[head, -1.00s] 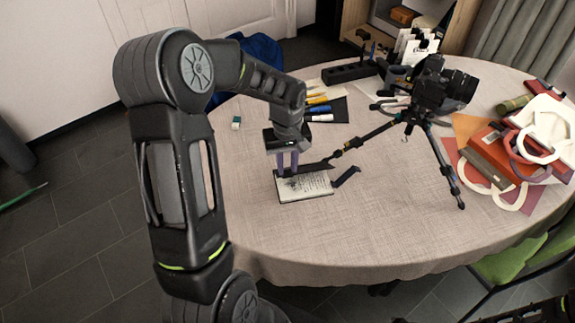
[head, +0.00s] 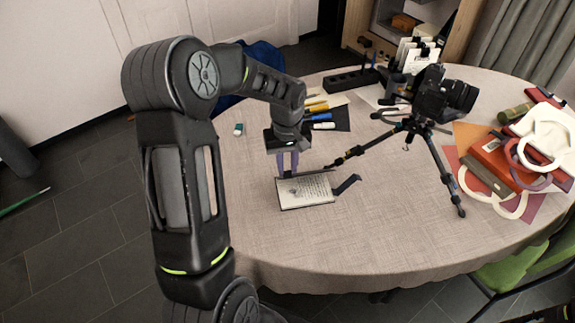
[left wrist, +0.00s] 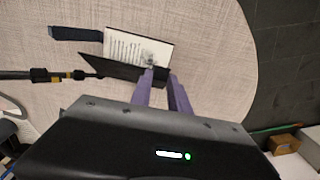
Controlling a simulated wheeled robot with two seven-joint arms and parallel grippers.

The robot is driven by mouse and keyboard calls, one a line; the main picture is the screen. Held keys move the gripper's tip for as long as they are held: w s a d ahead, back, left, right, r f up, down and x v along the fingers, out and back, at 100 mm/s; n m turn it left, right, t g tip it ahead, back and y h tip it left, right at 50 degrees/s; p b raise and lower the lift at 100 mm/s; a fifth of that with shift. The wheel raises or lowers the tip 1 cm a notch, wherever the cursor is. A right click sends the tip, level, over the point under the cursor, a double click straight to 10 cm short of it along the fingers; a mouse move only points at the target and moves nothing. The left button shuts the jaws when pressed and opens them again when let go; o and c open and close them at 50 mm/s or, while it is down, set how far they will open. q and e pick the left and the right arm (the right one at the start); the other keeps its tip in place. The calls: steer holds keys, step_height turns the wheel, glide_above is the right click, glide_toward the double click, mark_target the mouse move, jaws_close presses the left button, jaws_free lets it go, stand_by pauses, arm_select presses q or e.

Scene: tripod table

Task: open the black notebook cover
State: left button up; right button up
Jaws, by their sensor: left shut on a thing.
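The black notebook lies with its white, written page (head: 308,190) facing up near the left middle of the table; the page also shows in the left wrist view (left wrist: 130,47). Its black cover (left wrist: 118,68) stands away from the page along the far side. In the head view the cover is only a thin dark strip. My left gripper (head: 287,170) has its purple fingers shut on the cover at the page's far left corner; the fingertips also show in the left wrist view (left wrist: 158,74). How far the cover leans is hard to tell. My right gripper is not in view.
A dark blue strip (head: 347,184) lies just right of the notebook. A tripod with a camera (head: 440,96) stands to the right, one leg reaching close to the cover. Pens (head: 318,116) lie behind the gripper. The cloth (head: 330,240) in front is clear.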

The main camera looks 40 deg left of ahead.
arm_select(q)
steer(key=shift+a+r, duration=0.1)
steer(key=shift+w+a+r+p, duration=0.3)
steer(key=shift+w+a, duration=0.1)
steer(key=shift+w+a+r, duration=0.1)
steer(key=shift+w+a, duration=0.1)
stand_by(0.3)
steer(key=shift+w+a+r+p, duration=0.35)
steer(key=shift+w+a, duration=0.3)
steer(key=shift+a, duration=0.15)
steer(key=shift+w+a+r, duration=0.25)
steer(key=shift+w+a, duration=0.4)
steer(key=shift+a, duration=0.1)
steer(key=shift+w+a, duration=0.1)
